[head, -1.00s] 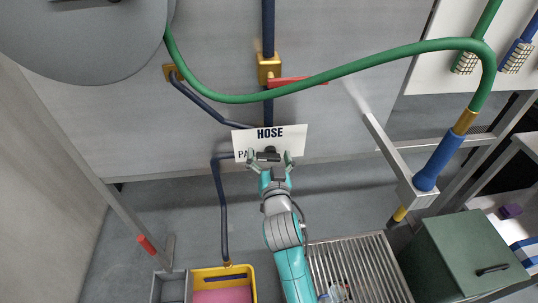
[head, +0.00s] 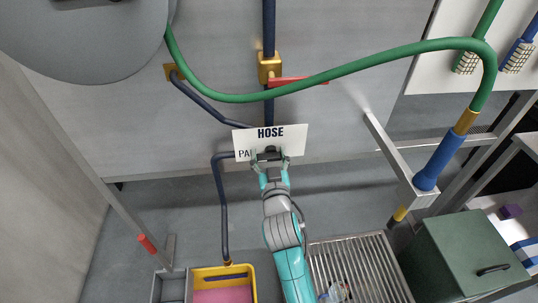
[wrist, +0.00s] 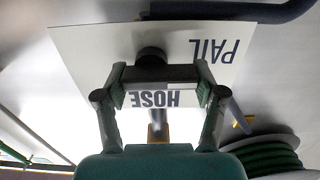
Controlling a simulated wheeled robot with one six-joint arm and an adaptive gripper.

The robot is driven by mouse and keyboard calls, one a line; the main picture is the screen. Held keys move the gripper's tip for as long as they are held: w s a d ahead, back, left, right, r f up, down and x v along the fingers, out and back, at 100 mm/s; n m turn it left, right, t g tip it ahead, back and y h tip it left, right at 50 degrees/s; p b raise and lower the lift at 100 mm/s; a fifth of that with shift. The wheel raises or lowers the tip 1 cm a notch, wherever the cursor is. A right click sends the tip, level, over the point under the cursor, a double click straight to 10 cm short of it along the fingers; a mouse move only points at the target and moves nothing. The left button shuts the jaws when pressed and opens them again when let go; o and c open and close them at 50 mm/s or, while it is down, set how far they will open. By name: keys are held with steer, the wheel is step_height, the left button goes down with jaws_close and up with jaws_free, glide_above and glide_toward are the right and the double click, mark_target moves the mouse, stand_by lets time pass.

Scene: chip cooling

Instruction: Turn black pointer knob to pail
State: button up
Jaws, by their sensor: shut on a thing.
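The black pointer knob (head: 268,155) sits on a white label plate (head: 297,138) on the grey wall panel. The plate reads HOSE at its top and PA, the rest hidden, at its left in the head view. The wrist view shows the plate upside down, with PAIL whole at upper right and HOSE below the knob (wrist: 151,56). My gripper (head: 270,160) reaches up from below and is shut on the knob, one finger on each side. The knob's bar lies across between the fingertips (wrist: 160,74). Which way the pointer points I cannot tell.
A green hose (head: 350,68) arcs above the plate, near a red lever (head: 290,79). A dark blue pipe (head: 223,205) runs down left to a yellow pail (head: 222,271). A slatted metal grate (head: 360,262) and a green box (head: 465,255) lie at lower right.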

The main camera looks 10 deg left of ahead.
steer(key=o, duration=1.2)
steer(key=shift+c, duration=0.2)
steer(key=v, duration=1.2)
steer(key=s+d+f+g+h, duration=0.1)
steer(key=s+d+f, duration=1)
steer(key=s+d, duration=0.35)
steer(key=s+d+r+m+h, duration=0.1)
steer(key=s+d, duration=0.3)
steer(key=s, duration=0.8)
steer(key=s+d+r+m+g+h, duration=0.1)
steer(key=s+d, duration=0.4)
steer(key=s, duration=0.7)
steer(key=shift+m+g+h, duration=0.3)
steer(key=shift+m+h, duration=0.4)
steer(key=shift+h, duration=0.3)
